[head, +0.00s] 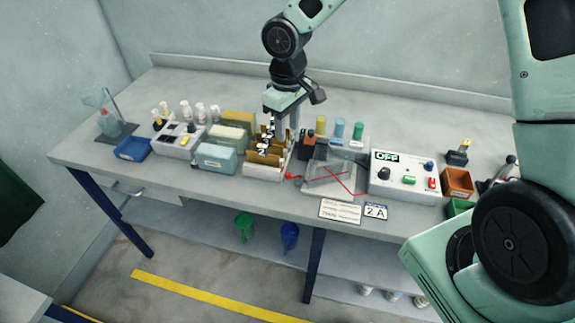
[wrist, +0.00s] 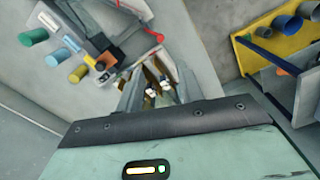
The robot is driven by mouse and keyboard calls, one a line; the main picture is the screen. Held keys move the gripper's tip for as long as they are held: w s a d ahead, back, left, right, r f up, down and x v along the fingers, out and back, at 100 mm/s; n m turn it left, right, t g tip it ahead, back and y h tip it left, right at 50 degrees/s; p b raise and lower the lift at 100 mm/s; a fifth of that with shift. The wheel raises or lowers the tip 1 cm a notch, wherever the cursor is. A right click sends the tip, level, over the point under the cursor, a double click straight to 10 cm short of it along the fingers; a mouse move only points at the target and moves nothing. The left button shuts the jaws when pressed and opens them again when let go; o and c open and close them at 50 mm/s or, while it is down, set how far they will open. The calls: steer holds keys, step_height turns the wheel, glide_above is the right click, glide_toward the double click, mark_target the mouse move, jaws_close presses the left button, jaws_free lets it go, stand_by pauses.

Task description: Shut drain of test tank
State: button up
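A clear, low tank-like box (head: 330,172) stands mid-table in the head view, with red leads across it. I cannot make out its drain, and I cannot be sure that this is the test tank. My gripper (head: 284,125) points down over a rack of brass-coloured plates (head: 263,158), left of the clear box. In the wrist view my gripper (wrist: 158,92) shows two grey fingers apart, with brass plates and white tags beyond and between them. It looks open; I see no object clearly clamped. The fingertips are partly hidden.
Right of the box is a power unit (head: 405,172) reading OFF. Yellow, blue and green bottles (head: 339,132) stand behind the box. Left are card boxes (head: 216,157), a blue tray (head: 132,148) and a beaker stand (head: 116,128). The table's front-left is clear.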

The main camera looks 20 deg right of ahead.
mark_target(287, 174)
step_height(287, 174, down, 16)
steer(key=p, duration=0.2)
steer(key=shift+r+p, duration=0.25)
steer(key=shift+p, duration=0.1)
jaws_close()
